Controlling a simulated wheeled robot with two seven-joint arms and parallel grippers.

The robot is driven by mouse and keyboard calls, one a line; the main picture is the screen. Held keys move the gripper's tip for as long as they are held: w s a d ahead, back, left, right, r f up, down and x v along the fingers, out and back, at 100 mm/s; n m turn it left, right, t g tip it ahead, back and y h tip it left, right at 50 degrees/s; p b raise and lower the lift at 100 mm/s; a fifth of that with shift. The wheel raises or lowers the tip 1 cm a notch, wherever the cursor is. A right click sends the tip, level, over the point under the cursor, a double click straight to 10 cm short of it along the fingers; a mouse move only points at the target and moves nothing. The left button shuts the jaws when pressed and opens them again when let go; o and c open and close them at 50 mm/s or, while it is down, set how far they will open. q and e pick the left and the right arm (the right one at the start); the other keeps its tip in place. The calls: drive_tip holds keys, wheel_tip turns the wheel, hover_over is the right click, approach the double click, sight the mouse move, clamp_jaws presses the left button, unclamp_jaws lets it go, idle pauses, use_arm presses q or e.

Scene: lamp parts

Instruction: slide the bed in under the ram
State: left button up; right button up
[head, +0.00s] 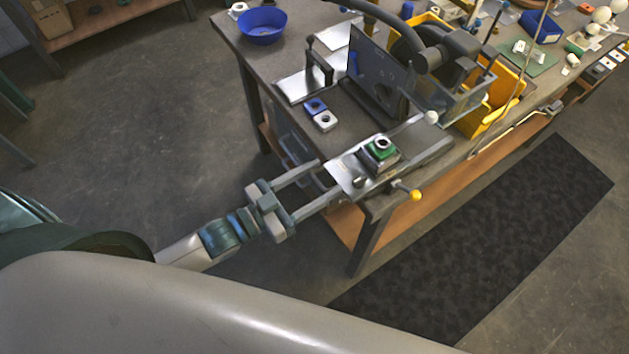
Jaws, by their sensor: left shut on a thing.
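The bed (345,171) is a bright metal plate on a grey slideway (432,143) at the near corner of the bench. It carries a dark block with a green and white part (381,147) on top. My left gripper (329,178) reaches in from the left, its two fingers wide apart at the bed's outer end and shut on it. The exact contact is too small to see. The bed sits out in front of a dark upright panel (379,75). The ram cannot be made out clearly near the panel and dark press arm (450,48). My right gripper is not in view.
A yellow-knobbed lever (415,195) sticks out by the bed. White and blue square parts (320,115), a metal stand (303,86) and a blue bowl (262,26) are on the bench. Yellow bins (493,106) stand to the right. A dark mat (490,235) lies on the floor.

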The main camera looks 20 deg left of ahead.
sight(361, 155)
use_arm(q)
drive_tip(key=x, duration=1.5)
drive_tip(key=shift+w+a+r, duration=0.1)
drive_tip(key=shift+r, duration=0.05)
drive_tip(key=shift+w, duration=0.25)
drive_tip(key=shift+r, duration=0.1)
drive_tip(key=o, duration=1.2)
drive_tip(key=shift+c, duration=0.2)
drive_tip(key=shift+o, duration=0.5)
drive_tip(key=shift+d+f, duration=0.25)
drive_tip(key=shift+s, duration=0.1)
